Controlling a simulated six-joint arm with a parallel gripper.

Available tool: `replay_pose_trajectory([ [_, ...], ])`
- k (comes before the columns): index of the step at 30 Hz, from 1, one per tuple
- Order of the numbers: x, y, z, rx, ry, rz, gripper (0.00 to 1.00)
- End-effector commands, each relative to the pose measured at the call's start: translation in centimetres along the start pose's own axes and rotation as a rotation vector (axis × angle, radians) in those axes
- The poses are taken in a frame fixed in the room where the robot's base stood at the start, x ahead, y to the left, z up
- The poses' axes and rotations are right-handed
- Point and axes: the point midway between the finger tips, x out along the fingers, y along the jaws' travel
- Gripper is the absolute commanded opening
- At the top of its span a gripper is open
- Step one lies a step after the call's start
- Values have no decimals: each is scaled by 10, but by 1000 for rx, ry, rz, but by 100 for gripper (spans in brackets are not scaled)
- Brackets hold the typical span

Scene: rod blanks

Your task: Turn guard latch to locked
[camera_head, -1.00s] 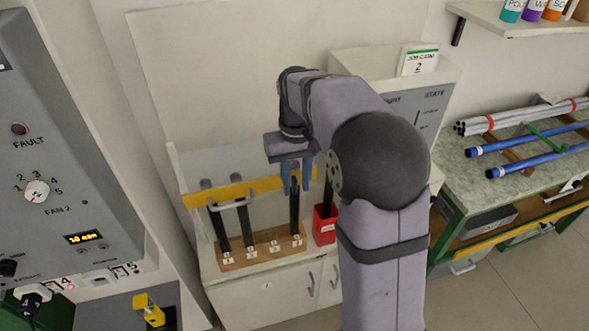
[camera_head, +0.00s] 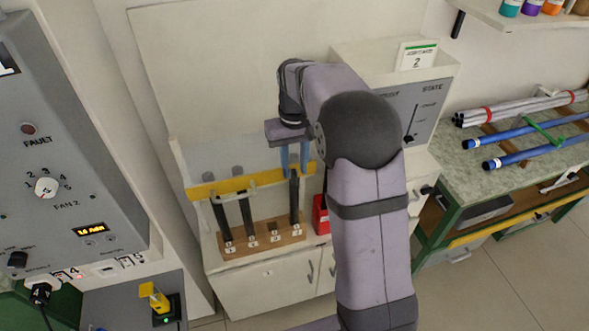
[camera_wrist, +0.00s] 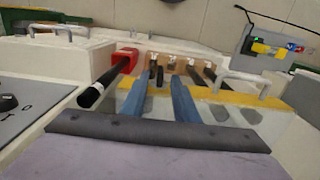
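My gripper (camera_head: 294,172) has two blue fingers, which reach down at the right end of a yellow-edged clear guard (camera_head: 235,184). In the wrist view the fingers (camera_wrist: 159,84) stand apart, with a dark rod (camera_wrist: 153,76) showing between and beyond them; I see nothing clamped. In the head view a dark rod (camera_head: 295,204) stands just below the fingertips. A pale handle (camera_head: 229,197) is on the guard. A yellow lever-like part (camera_head: 153,297) with a green light is at lower left, far from my gripper. I cannot tell which part is the guard latch.
A numbered wooden rod holder (camera_head: 262,243) stands behind the guard, and a red bin (camera_head: 321,214) is beside it. A grey STATE panel (camera_head: 415,110) stands at the right, behind my arm. A control cabinet (camera_head: 75,150) fills the left. Rods (camera_head: 535,150) lie on the right bench.

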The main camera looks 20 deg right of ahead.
Motion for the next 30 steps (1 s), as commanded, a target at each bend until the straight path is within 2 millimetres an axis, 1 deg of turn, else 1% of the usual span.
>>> replay_pose_trajectory([
  [3,12,0,0,0,-3,0,27],
  [7,22,0,0,0,-1,0,27],
  [11,26,0,0,0,0,0,27],
  [17,27,0,0,0,1,0,27],
  [18,27,0,0,0,1,0,25],
  [20,26,0,0,0,1,0,11],
  [21,26,0,0,0,1,0,1],
  [30,26,-1,0,-1,1,9,0],
])
